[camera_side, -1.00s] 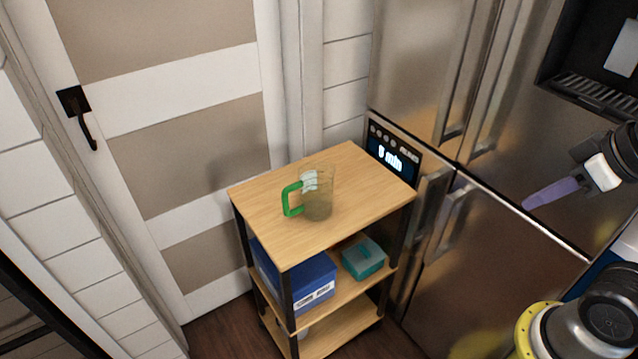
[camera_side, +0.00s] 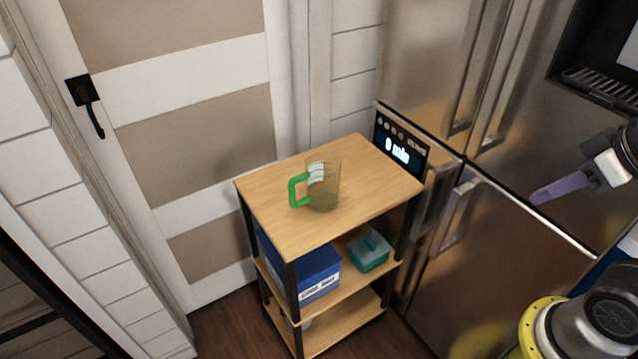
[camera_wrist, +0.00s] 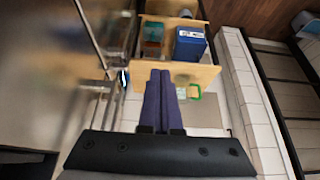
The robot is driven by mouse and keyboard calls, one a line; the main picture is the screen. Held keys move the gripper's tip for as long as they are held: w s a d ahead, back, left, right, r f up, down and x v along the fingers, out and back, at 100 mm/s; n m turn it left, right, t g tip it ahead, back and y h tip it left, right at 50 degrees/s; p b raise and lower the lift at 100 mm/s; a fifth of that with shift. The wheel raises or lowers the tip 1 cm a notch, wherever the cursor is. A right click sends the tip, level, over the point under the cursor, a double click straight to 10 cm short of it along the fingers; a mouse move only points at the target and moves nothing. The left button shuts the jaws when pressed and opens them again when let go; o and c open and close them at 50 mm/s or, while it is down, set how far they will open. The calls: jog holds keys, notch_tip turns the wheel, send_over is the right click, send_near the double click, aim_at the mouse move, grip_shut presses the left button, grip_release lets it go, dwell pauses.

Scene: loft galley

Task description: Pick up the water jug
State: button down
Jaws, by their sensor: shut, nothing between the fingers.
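The water jug (camera_side: 325,186) is clear with a green handle and stands upright on the wooden top of a small shelf cart (camera_side: 283,230). Its handle points left in the side view. My gripper (camera_side: 545,195) is at the right of the side view, in front of the steel fridge, well apart from the jug. Its purple fingers are together and hold nothing. In the wrist view, the fingers (camera_wrist: 161,78) point toward the cart, and the jug's green handle (camera_wrist: 196,92) shows just right of their tips. The fingers partly hide the jug there.
A blue box (camera_side: 318,274) and a teal box (camera_side: 369,251) sit on the cart's middle shelf. A steel fridge (camera_side: 500,260) with protruding handles (camera_side: 457,215) stands right of the cart. A panelled door (camera_side: 190,120) is behind it. The cart top around the jug is clear.

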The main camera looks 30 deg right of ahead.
jog(key=c, duration=0.7)
grip_release()
